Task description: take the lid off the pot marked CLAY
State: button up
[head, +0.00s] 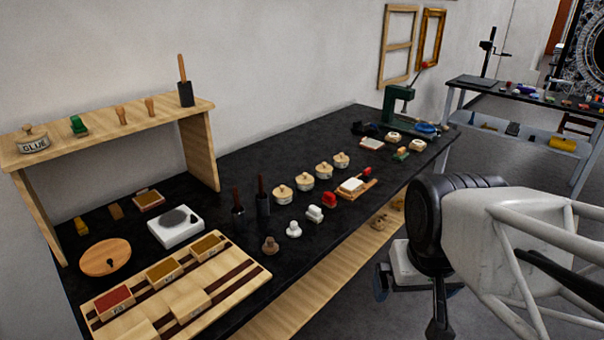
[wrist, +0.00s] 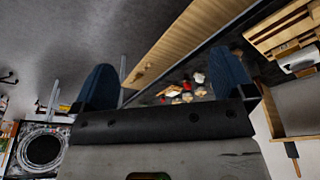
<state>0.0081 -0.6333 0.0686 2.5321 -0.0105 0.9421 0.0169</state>
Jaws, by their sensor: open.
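Several small pale pots with round knobbed wooden lids stand in a slanting row on the black bench in the head view. The nearest pot (head: 282,197) and three behind it all have lids on. Their labels are too small to read, so I cannot tell which is marked CLAY.
A striped wooden board (head: 235,262) lies at the near left. A green press (head: 399,105) stands at the far end.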

jog(key=shift+w, duration=0.1)
jog(key=w+a+r+n, duration=0.1)
jog(key=w+r+n, duration=0.2)
jog(key=w, duration=0.7)
jog(key=w+a+r+n, duration=0.1)
jog(key=w+r+n, duration=0.2)
jog(key=w, duration=0.6)
jog(key=n+g, duration=0.3)
jog(key=n, duration=1.2)
send_over(305, 175)
notch_tip(305, 175, down, 20)
jog(key=shift+f, duration=0.1)
jog(key=shift+w+a+f+n, duration=0.1)
jog(key=shift+w+f+n, duration=0.25)
jog(key=shift+w+n, duration=0.05)
jog(key=shift+f, duration=1.3)
